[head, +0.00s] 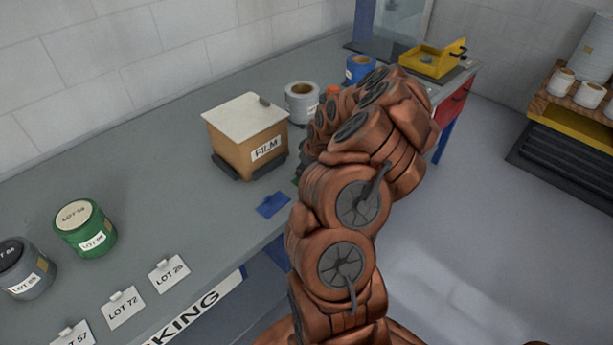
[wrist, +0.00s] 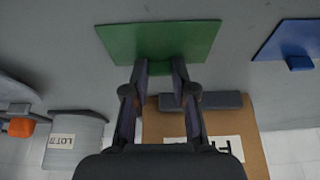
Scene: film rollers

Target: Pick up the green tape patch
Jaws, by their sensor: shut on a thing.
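The green tape patch (wrist: 160,38) is a flat green sheet at the top middle of the wrist view. My gripper (wrist: 159,66) is at its near edge, with both fingers closed in on the patch; the exact grip point is hidden between the fingertips. I cannot tell whether the patch touches the table or is just above it. In the head view my copper-coloured arm hides the gripper and most of the patch.
A blue patch (head: 272,204) lies on the grey bench (head: 150,160) near its front edge. The FILM box (head: 245,145) stands close behind. Grey (head: 301,102) and blue (head: 359,69) rolls stand beyond; a green roll (head: 85,229) and lot cards (head: 123,308) are at left.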

